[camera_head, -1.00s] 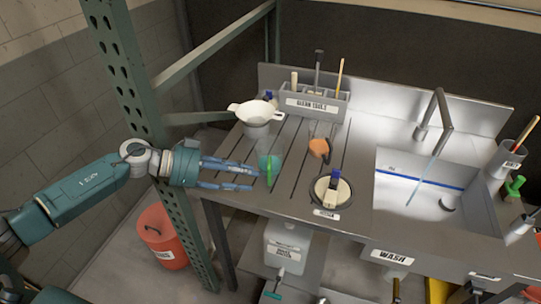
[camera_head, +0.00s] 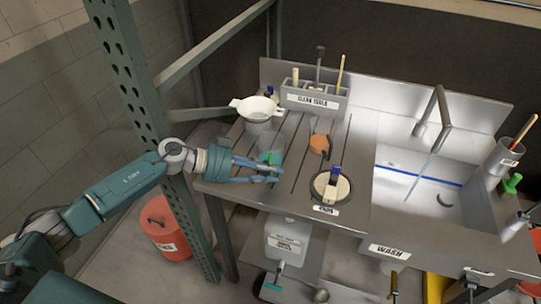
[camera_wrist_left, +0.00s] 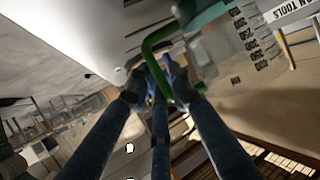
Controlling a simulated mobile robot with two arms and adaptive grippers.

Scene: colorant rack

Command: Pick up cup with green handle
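The cup with the green handle is a clear beaker-like cup (camera_head: 270,146) at the left end of the slatted steel counter. In the left wrist view, the cup (camera_wrist_left: 222,62) shows dark graduation marks, and its green handle (camera_wrist_left: 149,46) loops toward my fingers. My left gripper (camera_head: 277,173) is at the handle, on the near side of the cup. In the left wrist view, the blue fingertips (camera_wrist_left: 160,78) have come together around the handle. The fingers hide much of the handle in the head view. My right gripper is not in view.
A white bowl-like vessel (camera_head: 258,107) stands behind the cup, and an orange-topped item (camera_head: 320,144) lies to its right. A round dark tray (camera_head: 330,199) holds a brush. A tool caddy (camera_head: 314,99) stands at the back, with a sink (camera_head: 415,215) at right.

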